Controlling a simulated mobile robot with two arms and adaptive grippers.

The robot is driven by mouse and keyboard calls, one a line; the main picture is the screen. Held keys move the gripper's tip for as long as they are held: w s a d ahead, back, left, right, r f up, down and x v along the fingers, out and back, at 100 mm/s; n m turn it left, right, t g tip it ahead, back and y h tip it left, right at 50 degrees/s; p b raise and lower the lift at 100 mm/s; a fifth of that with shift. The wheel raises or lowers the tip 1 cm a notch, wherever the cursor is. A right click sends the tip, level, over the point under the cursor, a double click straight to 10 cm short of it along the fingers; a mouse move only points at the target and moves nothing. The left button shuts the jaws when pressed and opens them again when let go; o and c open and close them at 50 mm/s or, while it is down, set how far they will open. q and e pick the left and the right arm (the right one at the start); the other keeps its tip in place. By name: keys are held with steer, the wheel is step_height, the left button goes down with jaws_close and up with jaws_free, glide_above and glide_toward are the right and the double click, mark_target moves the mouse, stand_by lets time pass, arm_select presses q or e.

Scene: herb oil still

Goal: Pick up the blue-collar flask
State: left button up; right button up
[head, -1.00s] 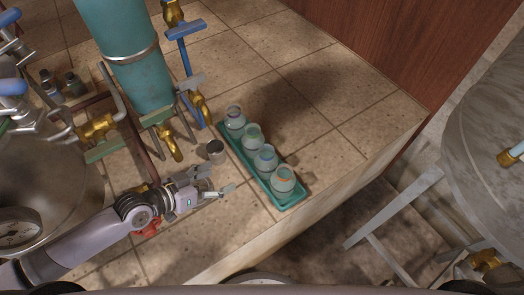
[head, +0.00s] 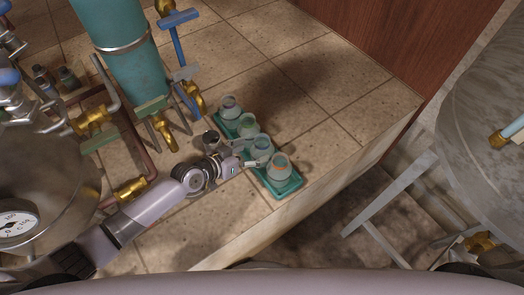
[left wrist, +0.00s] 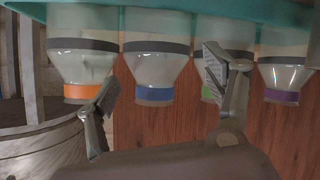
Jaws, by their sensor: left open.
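The blue-collar flask (head: 261,148) stands in a row of flasks in the teal tray (head: 290,193). In the left wrist view, which looks upside down, the blue-collar flask (left wrist: 155,70) lies between my open fingers, with its blue band showing. My left gripper (head: 251,153) is open at the tray's left side, fingers reaching to this flask; it also shows in the left wrist view (left wrist: 165,95). I cannot tell whether the fingers touch the glass.
The orange-collar flask (left wrist: 84,60) is beside my one finger. The green-collar flask (left wrist: 208,92) is partly hidden behind the other. The purple-collar flask (left wrist: 283,75) is farther along. The counter right of the tray is clear.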

arm_select(q)
steer(key=x, duration=0.2)
steer(key=shift+w+d+f, duration=0.15)
steer(key=shift+w, duration=0.05)
steer(key=shift+c, duration=0.5)
steer(key=c, duration=1.2)
steer(key=shift+c, duration=0.3)
